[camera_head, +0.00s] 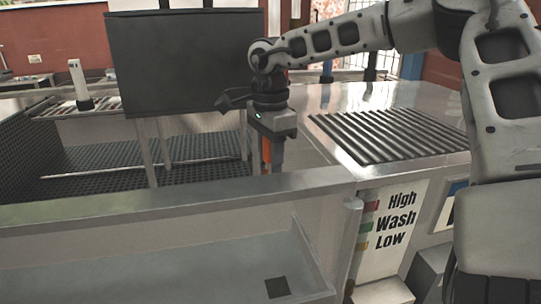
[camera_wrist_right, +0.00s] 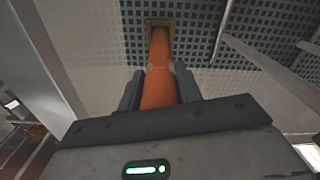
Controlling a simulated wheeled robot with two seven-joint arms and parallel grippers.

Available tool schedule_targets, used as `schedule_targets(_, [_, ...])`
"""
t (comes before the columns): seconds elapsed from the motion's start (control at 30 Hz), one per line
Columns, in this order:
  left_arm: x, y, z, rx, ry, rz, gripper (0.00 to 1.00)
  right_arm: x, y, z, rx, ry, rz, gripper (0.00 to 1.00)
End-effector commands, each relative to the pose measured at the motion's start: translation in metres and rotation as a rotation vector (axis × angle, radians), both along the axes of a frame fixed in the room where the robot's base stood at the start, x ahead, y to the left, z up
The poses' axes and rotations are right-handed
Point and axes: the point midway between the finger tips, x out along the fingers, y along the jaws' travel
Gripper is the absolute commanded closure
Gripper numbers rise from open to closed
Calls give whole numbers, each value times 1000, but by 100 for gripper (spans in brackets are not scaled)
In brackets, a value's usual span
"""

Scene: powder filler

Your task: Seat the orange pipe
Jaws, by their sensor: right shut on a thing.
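The orange pipe (camera_head: 266,149) is upright in the head view, at the near right corner of the sunken basin. My right gripper (camera_head: 268,158) is shut on it from above and partly hides it. In the right wrist view, the orange pipe (camera_wrist_right: 159,75) runs between the two dark fingers of my right gripper (camera_wrist_right: 160,88). Its far end meets a tan square opening (camera_wrist_right: 160,27) in the perforated basin floor. I cannot tell how deep the end sits in that opening. My left gripper is not in view.
A dark flat panel (camera_head: 187,60) on thin legs stands over the basin, left of my right gripper. The basin's steel front rim (camera_head: 180,200) runs close by. A ribbed drain area (camera_head: 385,133) lies to the right. A white upright fitting (camera_head: 78,80) stands at the far left.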

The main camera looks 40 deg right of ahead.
Motion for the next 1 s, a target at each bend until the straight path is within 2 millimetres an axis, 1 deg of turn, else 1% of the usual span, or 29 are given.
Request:
schedule_targets(0.43, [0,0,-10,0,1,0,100,0,0,-11,0,-1,0,90])
schedule_targets(0.47, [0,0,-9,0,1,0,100,0,0,-11,0,-2,0,62])
schedule_targets(0.5, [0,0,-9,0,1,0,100,0,0,-10,0,-2,0,51])
schedule_targets(0.53, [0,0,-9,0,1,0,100,0,0,-10,0,-2,0,43])
schedule_targets(0.57, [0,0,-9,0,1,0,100,0,0,-10,0,-2,0,40])
schedule_targets(0.93, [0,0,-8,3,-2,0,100,0,0,-11,0,1,0,40])
schedule_targets(0.97, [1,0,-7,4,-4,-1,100,0,0,-11,0,1,0,40])
schedule_targets(1.0, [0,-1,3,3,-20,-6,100,0,0,-11,0,1,0,40])
